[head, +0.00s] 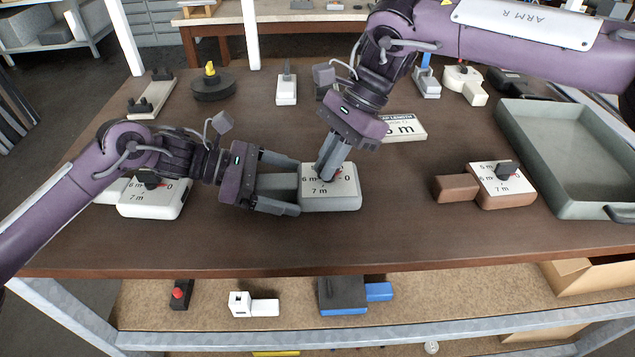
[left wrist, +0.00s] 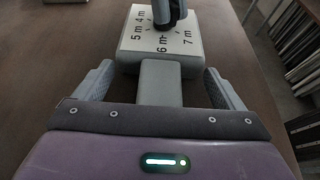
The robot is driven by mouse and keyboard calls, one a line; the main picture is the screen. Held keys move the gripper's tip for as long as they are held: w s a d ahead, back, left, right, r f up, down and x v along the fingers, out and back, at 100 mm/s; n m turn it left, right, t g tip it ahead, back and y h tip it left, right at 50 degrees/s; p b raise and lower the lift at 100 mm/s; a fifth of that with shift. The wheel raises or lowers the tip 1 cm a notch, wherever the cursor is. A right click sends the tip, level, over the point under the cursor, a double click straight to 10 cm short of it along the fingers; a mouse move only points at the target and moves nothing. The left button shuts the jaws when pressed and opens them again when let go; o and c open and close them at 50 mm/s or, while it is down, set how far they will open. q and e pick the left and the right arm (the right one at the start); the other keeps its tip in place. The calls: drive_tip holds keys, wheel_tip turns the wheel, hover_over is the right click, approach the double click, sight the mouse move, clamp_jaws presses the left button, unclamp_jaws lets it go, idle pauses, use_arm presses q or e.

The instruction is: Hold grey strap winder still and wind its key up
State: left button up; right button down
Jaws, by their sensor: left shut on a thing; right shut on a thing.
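The grey strap winder (head: 331,201) lies on the brown table at the middle, with a white dial face marked in metres. Its grey handle (head: 279,187) points left, and in the left wrist view the handle (left wrist: 160,84) runs between the fingers. My left gripper (head: 280,186) is shut on that handle. My right gripper (head: 326,172) comes down from above onto the dial and is shut on the key, which its fingers mostly hide. In the left wrist view the right fingertips (left wrist: 170,14) cover the dial's centre. The pointer is mostly hidden.
A sign (head: 405,128) reading 5 m stands behind the winder. A brown winder (head: 508,200) and a grey tray (head: 560,165) are at right. A white winder (head: 152,206) lies under my left arm. Several small devices line the back. The table front is clear.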

drive_tip(key=shift+d, duration=0.15)
drive_tip(key=shift+n+g+h, duration=0.3)
drive_tip(key=shift+n+h, duration=0.1)
drive_tip(key=shift+n, duration=0.4)
drive_tip(key=n+h, duration=0.1)
drive_tip(key=n, duration=0.1)
drive_tip(key=n+g, duration=0.1)
drive_tip(key=n, duration=0.1)
drive_tip(key=shift+g+h, duration=0.3)
drive_tip(key=shift+h, duration=0.1)
drive_tip(key=c, duration=1.6)
unclamp_jaws()
drive_tip(key=shift+o, duration=0.2)
drive_tip(key=shift+r, duration=3)
